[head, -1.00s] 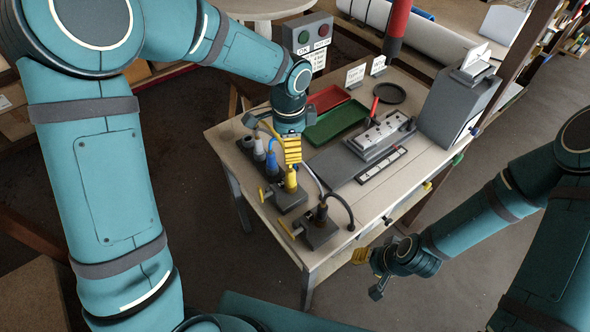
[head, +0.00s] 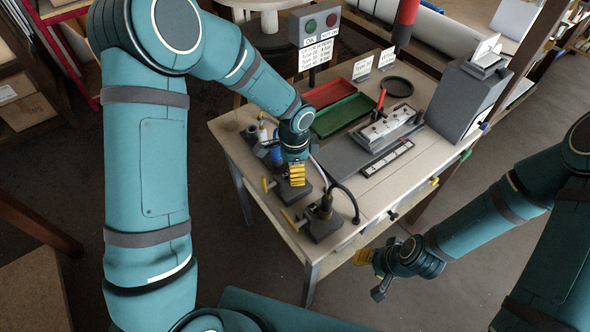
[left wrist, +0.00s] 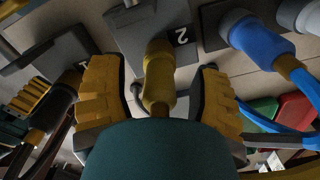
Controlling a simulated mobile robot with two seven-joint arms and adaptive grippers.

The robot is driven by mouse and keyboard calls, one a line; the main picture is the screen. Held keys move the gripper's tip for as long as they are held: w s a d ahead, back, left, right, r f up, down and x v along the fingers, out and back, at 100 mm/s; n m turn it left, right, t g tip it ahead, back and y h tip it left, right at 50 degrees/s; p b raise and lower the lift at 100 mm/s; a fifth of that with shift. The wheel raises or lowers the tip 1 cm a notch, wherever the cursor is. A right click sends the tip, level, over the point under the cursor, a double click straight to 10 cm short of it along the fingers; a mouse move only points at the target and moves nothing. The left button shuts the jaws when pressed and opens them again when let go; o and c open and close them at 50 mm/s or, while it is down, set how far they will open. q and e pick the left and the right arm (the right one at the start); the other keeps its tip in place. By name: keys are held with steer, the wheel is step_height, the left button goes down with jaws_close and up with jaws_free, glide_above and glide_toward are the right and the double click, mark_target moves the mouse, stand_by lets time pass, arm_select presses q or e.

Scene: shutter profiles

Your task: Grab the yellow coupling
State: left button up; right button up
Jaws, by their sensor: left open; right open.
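The yellow coupling (left wrist: 158,75) stands in a grey block marked 2 (left wrist: 150,25), seen in the left wrist view. My left gripper (left wrist: 157,98) is open, with one yellow-padded finger on each side of the coupling. A gap shows on both sides, and the coupling is not gripped. In the head view my left gripper (head: 297,174) is over the row of blocks at the table's left edge and hides most or all of the coupling. My right gripper (head: 372,272) is open and empty, off the table's front right side.
A blue coupling (left wrist: 258,40) stands in the neighbouring block. A black coupling (head: 325,207) with a dark hose stands in the nearest block. Red (head: 327,92) and green (head: 350,114) trays and a grey fixture (head: 372,140) lie farther back on the table (head: 375,195).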

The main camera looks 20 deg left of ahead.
arm_select(q)
steer(key=shift+f, duration=0.35)
jaws_close()
steer(key=shift+r, duration=0.1)
